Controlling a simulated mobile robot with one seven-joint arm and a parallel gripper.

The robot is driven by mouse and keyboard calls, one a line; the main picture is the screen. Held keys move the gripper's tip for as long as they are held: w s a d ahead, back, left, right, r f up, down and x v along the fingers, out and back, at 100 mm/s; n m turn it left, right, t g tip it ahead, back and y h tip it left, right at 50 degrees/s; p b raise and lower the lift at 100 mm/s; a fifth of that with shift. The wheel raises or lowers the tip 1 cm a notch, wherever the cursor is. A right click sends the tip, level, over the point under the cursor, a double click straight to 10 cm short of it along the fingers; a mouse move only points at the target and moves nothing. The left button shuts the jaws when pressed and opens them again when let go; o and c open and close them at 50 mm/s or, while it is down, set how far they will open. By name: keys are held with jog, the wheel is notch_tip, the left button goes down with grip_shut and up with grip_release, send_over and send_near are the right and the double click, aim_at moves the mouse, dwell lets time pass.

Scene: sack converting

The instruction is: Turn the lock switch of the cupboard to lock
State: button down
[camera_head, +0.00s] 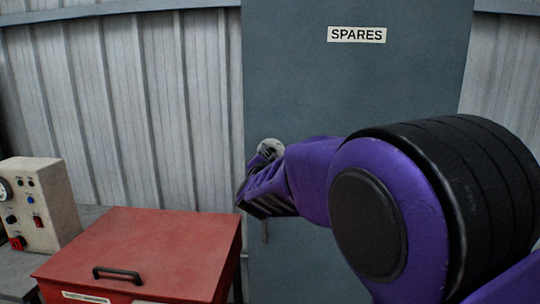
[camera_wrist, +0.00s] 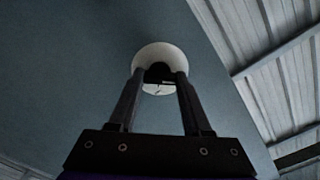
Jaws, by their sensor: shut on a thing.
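The cupboard (camera_head: 310,90) is a tall grey-blue cabinet with a "SPARES" label (camera_head: 356,34). Its lock has a round pale plate (camera_head: 271,146) near the cupboard's left edge, partly hidden by my arm. In the wrist view the round plate (camera_wrist: 152,53) shows with a dark switch (camera_wrist: 158,73) at its middle. My gripper (camera_wrist: 160,76) has its two fingertips at either side of this dark switch and is shut on it. The fingers hide part of the switch, and I cannot read any marks on the plate clearly.
A red box (camera_head: 150,245) with a black handle (camera_head: 117,274) stands at lower left, close to the cupboard. A beige control panel (camera_head: 40,205) with knobs is at far left. Corrugated wall (camera_head: 120,100) lies behind. My arm covers the right foreground.

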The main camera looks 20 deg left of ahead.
jog(key=shift+r, duration=0.1)
dwell(0.3)
jog(key=shift+c, duration=1.7)
grip_release()
